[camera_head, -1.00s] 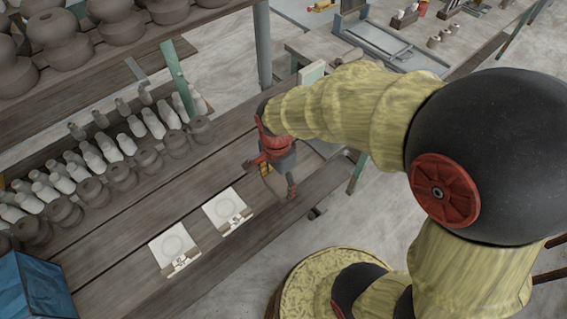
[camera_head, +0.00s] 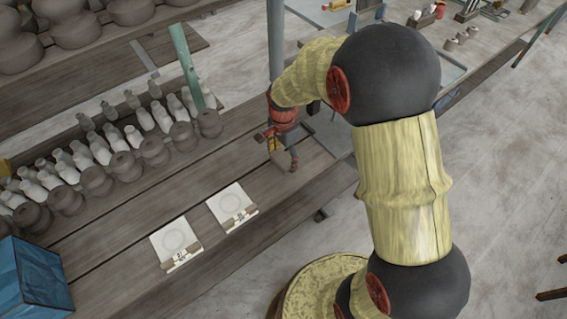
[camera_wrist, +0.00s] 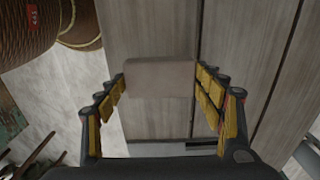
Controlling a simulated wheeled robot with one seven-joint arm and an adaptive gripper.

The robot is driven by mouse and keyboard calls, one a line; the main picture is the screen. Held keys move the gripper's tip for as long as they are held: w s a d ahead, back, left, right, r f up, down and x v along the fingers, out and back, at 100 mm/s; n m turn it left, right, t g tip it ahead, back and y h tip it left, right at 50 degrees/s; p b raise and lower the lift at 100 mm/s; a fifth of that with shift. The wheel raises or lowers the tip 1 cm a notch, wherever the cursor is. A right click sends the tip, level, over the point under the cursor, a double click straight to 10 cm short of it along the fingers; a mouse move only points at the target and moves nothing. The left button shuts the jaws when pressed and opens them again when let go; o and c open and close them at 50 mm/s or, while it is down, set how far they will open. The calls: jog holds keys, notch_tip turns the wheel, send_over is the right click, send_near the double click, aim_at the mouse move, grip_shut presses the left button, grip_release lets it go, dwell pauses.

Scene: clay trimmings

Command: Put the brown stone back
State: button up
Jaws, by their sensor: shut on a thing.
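The brown stone (camera_wrist: 160,77), a plain grey-brown block, is between the two fingers of my gripper (camera_wrist: 167,88) in the wrist view. My gripper is shut on it, with yellow pads on both sides. In the head view my gripper (camera_head: 281,150) points down over the far right part of the wooden bench (camera_head: 130,228). The stone is small there and partly hidden by the fingers. I cannot tell whether it touches the bench top.
Two white cards with faint circles, a left one (camera_head: 175,238) and a right one (camera_head: 231,202), lie on the bench left of my gripper. Rows of clay pots and pale bottles stand behind them. A green post (camera_head: 186,65) rises nearby. A blue box (camera_head: 35,280) is at lower left.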

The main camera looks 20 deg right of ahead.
aim_at(283, 159)
jog(key=shift+w+f+b, duration=0.1)
jog(key=shift+f+b, duration=0.2)
jog(key=shift+f, duration=1.3)
jog(key=shift+f, duration=0.2)
jog(key=o, duration=1.1)
